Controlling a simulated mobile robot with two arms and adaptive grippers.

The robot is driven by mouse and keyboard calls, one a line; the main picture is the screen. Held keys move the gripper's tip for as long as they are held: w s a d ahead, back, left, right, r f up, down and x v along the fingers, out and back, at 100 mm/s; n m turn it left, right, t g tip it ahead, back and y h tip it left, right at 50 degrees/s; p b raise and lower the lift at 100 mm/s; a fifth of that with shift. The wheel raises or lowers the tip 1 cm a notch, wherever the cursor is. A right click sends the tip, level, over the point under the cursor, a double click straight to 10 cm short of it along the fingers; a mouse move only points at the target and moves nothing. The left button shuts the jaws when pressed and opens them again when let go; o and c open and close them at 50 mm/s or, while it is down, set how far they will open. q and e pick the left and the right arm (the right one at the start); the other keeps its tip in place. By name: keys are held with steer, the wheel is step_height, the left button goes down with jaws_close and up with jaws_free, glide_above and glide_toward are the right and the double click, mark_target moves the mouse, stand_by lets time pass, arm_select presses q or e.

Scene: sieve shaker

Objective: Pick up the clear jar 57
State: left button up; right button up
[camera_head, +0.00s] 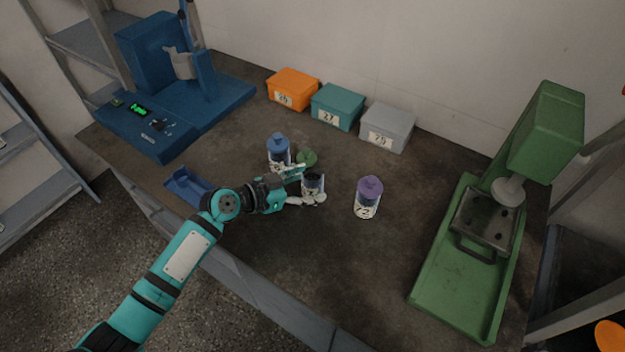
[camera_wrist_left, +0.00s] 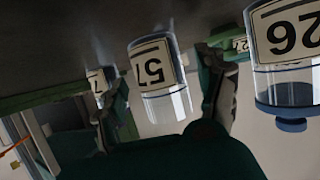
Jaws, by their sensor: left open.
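The clear jar 57 (camera_head: 314,186) stands on the table in the head view, with dark contents or a dark inside and a white label. My left gripper (camera_head: 311,184) is open, with one finger on either side of the jar. In the left wrist view, which is upside down, jar 57 (camera_wrist_left: 158,78) stands between the two spread fingers, its number facing the camera. It shows a clear rim and no lid there. I cannot tell whether either finger touches it. My right gripper is not in view.
A blue-lidded jar (camera_head: 279,154) and a round green lid-like thing (camera_head: 307,157) are close behind the gripper. A purple-lidded jar (camera_head: 368,198) stands to the right. A blue tray (camera_head: 187,187) lies left. Boxes line the wall; blue (camera_head: 150,132) and green (camera_head: 452,290) machines flank the table.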

arm_select(q)
steer(key=shift+x, duration=1.1)
steer(key=shift+a, duration=0.1)
steer(key=c, duration=1.4)
